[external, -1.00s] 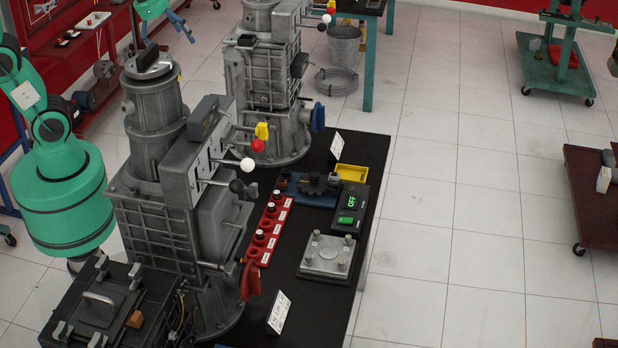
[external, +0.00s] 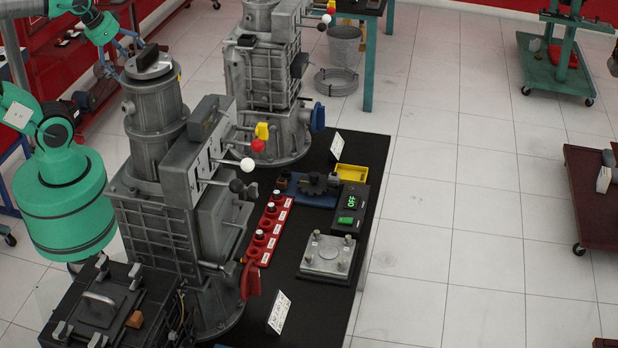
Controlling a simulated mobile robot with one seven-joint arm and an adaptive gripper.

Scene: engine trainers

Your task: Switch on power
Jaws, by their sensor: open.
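A black box (external: 348,208) with a lit green display stands on the black-topped table. Its display reads OFF, and a green switch (external: 346,220) sits below the display. The nearer grey engine trainer (external: 160,215) carries levers with white, red, black and yellow knobs. My gripper (external: 116,62) has blue fingers and is open and empty. It is at the upper left, beside the top of the nearer trainer in the picture, well apart from the black box. Part of the gripper is hard to make out against the dark background.
On the table are a red strip (external: 268,231) of knobs, a yellow tray (external: 352,173), a metal plate block (external: 327,255) and white cards. The farther grey trainer (external: 265,80) stands behind.

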